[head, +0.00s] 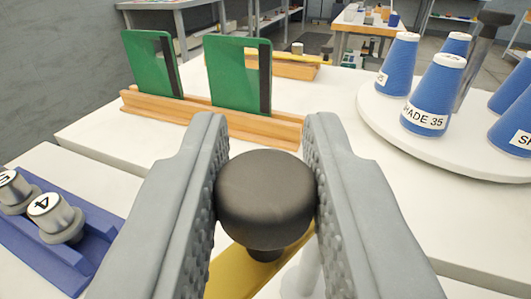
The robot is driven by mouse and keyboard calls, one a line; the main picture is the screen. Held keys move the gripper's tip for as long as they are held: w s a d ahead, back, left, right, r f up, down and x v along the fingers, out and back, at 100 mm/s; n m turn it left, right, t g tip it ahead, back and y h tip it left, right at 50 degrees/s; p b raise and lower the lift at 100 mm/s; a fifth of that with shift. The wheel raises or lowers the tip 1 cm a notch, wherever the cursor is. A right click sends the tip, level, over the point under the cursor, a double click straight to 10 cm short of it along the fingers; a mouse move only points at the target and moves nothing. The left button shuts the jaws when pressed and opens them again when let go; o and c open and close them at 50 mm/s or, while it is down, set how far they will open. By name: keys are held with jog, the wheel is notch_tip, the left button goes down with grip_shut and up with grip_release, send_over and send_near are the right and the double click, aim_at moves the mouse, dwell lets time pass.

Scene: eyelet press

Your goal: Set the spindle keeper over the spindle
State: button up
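A round black knob (265,193) sits between the two grey, studded fingers of my gripper (266,125), with both fingers against its sides. The knob stands on a short dark stem on a yellow bar (238,270), which runs toward the bottom of the picture and is partly hidden by the fingers. A pale, rounded post-like shape (302,276) shows beside the bar at the lower edge, mostly hidden by the right finger. I cannot tell for certain which part is the spindle or whether the yellow bar is its keeper.
A wooden rack (190,111) with green plates (237,75) stands behind the knob. Blue cones (434,95), one labelled SHADE 35, stand on a round white tray (380,116) at right. A blue holder (40,250) with numbered grey pieces is at left. White tabletop (110,130) between is clear.

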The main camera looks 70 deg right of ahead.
grip_shut()
jog(key=shift+s+t, duration=0.1)
jog(key=shift+t, duration=0.2)
jog(key=n+t+y, duration=0.1)
jog(key=t, duration=0.1)
jog(key=s+n+t+y, duration=0.1)
jog(key=n+t, duration=0.1)
jog(key=shift+s+a+y, duration=0.15)
jog(key=shift+y, duration=0.25)
jog(key=shift+s+n+t+y, duration=0.3)
jog(key=shift+n+t+y, duration=0.55)
jog(key=shift+n+y, duration=0.1)
jog(key=shift+s+n+t+y, duration=0.25)
jog(key=shift+n+t+y, duration=0.6)
jog(key=shift+y, duration=0.1)
jog(key=shift+s+n+t+y, duration=0.1)
jog(key=shift+n+t+y, duration=0.2)
jog(key=shift+n+y, duration=0.15)
jog(key=o, duration=0.7)
grip_release()
